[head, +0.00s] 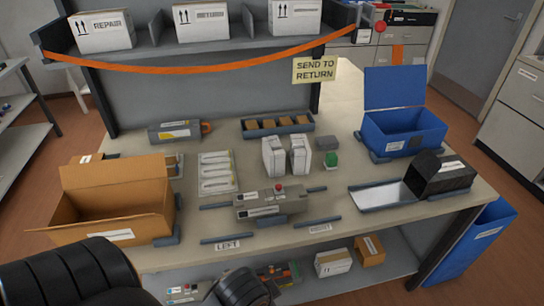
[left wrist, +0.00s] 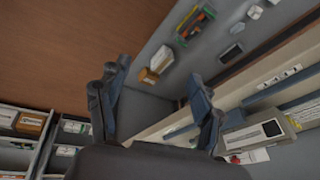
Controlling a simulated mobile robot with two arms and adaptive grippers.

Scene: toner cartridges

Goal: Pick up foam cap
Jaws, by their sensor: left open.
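I cannot tell for sure which thing is the foam cap. Two upright white blocks, the left white block (head: 273,157) and the right white block (head: 300,154), stand side by side mid-bench in the head view. A small grey block (head: 327,143) lies just to their right, behind a green piece (head: 331,160). My left gripper (left wrist: 155,82) is open in the left wrist view, with nothing between its fingers. It is away from these blocks, over the front side of the bench near the lower shelf. My right gripper is not in view.
An open cardboard box (head: 110,205) stands at the bench's left. A grey toner cartridge (head: 268,202) lies front centre. A blue lidded bin (head: 400,130) and a black box (head: 442,173) are at right. A tray (head: 277,128) of brown pieces lies behind.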

